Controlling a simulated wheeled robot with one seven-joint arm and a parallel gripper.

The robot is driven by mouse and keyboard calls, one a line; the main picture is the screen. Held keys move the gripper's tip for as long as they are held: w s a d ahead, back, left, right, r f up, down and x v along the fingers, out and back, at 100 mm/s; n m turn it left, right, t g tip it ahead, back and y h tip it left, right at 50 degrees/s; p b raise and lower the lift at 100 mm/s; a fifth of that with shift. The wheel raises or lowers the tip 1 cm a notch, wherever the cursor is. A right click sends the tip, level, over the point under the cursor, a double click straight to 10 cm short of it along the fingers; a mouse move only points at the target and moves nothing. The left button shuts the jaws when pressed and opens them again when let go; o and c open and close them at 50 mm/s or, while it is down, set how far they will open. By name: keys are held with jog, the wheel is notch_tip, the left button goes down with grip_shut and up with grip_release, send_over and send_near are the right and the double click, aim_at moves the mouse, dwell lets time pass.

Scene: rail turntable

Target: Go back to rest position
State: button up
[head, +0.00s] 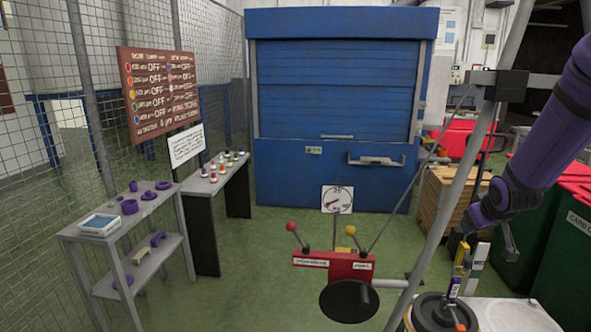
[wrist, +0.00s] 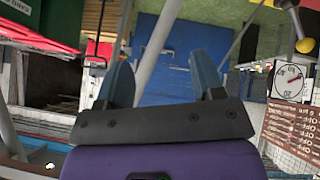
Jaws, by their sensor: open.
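My gripper (wrist: 163,72) shows in the wrist view with its two dark fingers spread well apart. Nothing is held between them. In the head view my purple arm comes in from the upper right and bends downward at the right side. The gripper's fingers are hard to make out there. In the wrist view the blue shutter cabinet (wrist: 188,45) appears upside down beyond the fingers, which look clear of it.
A red lever box (head: 340,266) stands at front centre, beside a slanted grey pole (head: 450,190). A black round turntable (head: 428,312) is at lower right. A grey shelf (head: 75,232) with purple parts is at left. Green floor (head: 235,285) is free between.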

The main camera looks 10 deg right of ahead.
jog(key=s+a+r, duration=0.5)
jog(key=a+r, duration=0.3)
jog(key=r, duration=0.1)
jog(key=s+a+r+g+y, duration=0.1)
jog(key=s+a+r, duration=0.3)
jog(key=s+a, duration=0.3)
jog(key=s+a+r+g+y, duration=0.1)
jog(key=s+a+r, duration=0.3)
jog(key=s, duration=1)
jog(key=a+y, duration=0.1)
jog(key=a, duration=0.2)
jog(key=shift+s+a+r, duration=0.25)
jog(key=shift+s+r, duration=0.1)
